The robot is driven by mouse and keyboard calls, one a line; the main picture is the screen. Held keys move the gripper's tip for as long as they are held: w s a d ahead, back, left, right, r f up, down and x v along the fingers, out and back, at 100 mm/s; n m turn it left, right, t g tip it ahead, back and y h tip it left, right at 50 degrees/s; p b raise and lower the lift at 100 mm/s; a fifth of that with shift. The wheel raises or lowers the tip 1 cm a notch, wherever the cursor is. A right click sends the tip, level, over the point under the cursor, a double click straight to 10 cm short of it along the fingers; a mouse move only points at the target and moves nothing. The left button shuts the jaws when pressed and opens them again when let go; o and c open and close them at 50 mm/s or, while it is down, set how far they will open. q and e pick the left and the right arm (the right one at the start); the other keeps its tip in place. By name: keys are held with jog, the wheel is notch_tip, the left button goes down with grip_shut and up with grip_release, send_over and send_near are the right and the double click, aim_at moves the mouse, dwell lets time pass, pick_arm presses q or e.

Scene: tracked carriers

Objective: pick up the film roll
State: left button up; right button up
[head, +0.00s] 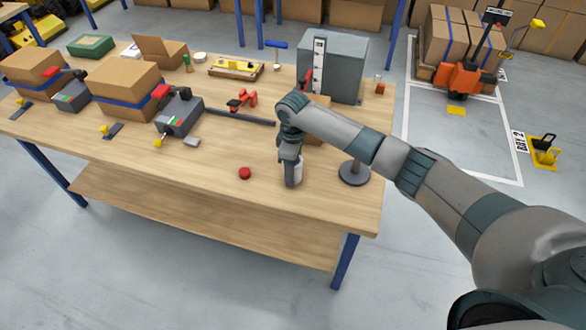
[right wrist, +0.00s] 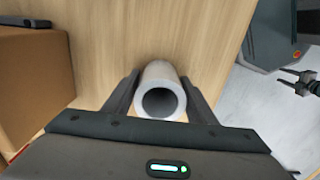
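The film roll is a white hollow cylinder; in the head view (head: 297,173) it stands upright near the front edge of the table, right of centre. My right gripper (head: 291,165) reaches down over it from above. In the right wrist view, the roll (right wrist: 157,74) sits between the two fingers of my right gripper (right wrist: 160,82), its open core facing the camera. A finger lies close on each side; I cannot tell whether both press on it. The roll's far side is hidden.
Behind are a grey box-shaped machine (head: 345,70) and cartons (head: 125,88). Table between the red disc and the front edge is clear.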

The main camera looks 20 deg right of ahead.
jog(key=c, duration=0.6)
jog(key=shift+c, duration=0.2)
jog(key=shift+r, duration=0.15)
jog(key=shift+r+b, duration=0.35)
jog(key=shift+r, duration=0.2)
notch_tip(320, 180, up, 2)
jog(key=shift+w+r+b, duration=0.1)
jog(key=shift+r+b, duration=0.1)
jog(key=shift+b, duration=0.3)
jog(key=s+d+r+b, duration=0.1)
jog(key=s+d+r, duration=0.1)
jog(key=s, duration=0.3)
jog(key=s+d+r+b, duration=0.1)
jog(key=s+d+r, duration=0.1)
jog(key=s+r, duration=0.3)
jog(key=shift+s+d+r, duration=0.15)
jog(key=shift+s+d, duration=0.25)
